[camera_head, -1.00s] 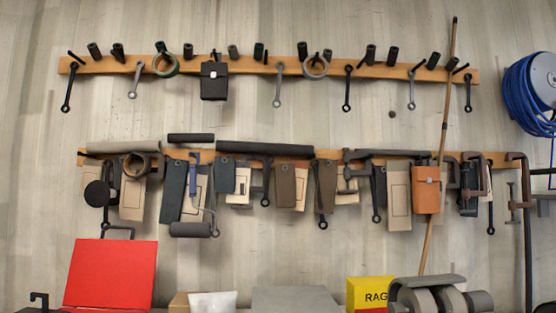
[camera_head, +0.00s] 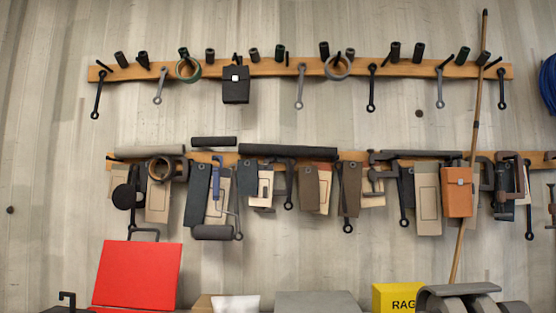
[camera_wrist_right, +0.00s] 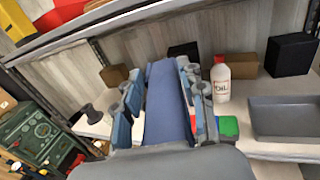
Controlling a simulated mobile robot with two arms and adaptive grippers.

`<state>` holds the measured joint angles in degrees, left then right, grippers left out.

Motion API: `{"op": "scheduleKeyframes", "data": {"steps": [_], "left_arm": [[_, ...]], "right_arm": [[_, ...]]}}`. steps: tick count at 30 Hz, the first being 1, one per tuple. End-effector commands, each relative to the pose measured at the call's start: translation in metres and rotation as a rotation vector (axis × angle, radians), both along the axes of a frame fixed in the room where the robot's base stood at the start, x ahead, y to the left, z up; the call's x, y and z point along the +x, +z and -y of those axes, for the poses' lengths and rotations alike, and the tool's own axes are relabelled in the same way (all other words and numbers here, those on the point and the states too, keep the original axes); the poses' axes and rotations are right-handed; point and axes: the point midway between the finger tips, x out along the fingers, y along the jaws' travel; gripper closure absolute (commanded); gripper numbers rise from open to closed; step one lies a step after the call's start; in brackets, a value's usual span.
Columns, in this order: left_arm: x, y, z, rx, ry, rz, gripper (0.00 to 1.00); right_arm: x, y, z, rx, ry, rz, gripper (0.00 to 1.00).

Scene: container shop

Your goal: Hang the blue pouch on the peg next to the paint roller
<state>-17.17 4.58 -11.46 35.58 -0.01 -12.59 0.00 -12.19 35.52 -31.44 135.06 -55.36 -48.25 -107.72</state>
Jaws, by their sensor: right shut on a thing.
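In the right wrist view my right gripper (camera_wrist_right: 160,78) is shut on a long blue thing, the blue pouch (camera_wrist_right: 166,118), with a finger on either side. Its far end and any hanging hole are not clear. In the head view the paint roller, with a blue handle (camera_head: 216,178) and a dark grey roller (camera_head: 212,232), hangs from the lower wooden rail (camera_head: 202,156). Dark and tan pouches hang close on both sides of it, so the pegs there are largely hidden. My left gripper is in neither view.
The upper rail (camera_head: 205,71) holds wrenches, tape rolls and a black pouch (camera_head: 236,90). A red panel (camera_head: 138,273) and a yellow box (camera_head: 394,297) stand below. In the wrist view, a white bottle (camera_wrist_right: 221,80), a grey tray (camera_wrist_right: 283,117) and dark boxes sit on a shelf.

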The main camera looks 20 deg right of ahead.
Motion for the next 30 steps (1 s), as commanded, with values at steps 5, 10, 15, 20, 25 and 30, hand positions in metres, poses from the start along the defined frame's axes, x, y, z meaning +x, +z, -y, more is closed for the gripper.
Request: {"op": "scheduleKeyframes", "data": {"steps": [5,10,15,20,25,30], "left_arm": [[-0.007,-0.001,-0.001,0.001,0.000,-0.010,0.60],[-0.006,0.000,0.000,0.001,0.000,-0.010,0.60],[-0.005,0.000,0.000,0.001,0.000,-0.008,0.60],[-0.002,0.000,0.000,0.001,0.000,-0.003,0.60],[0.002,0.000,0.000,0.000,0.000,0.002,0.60],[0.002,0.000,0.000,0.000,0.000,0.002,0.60]], "right_arm": [[0.000,0.000,0.000,0.000,0.000,0.001,1.00],[0.000,0.001,0.000,0.000,0.000,0.002,1.00],[-0.002,-0.001,0.000,0.001,-0.001,0.001,1.00],[-0.020,-0.011,0.001,0.007,-0.006,-0.002,1.00],[-0.051,-0.022,0.001,0.009,-0.008,0.000,1.00],[-0.073,-0.029,0.001,0.003,-0.004,0.000,1.00]]}}
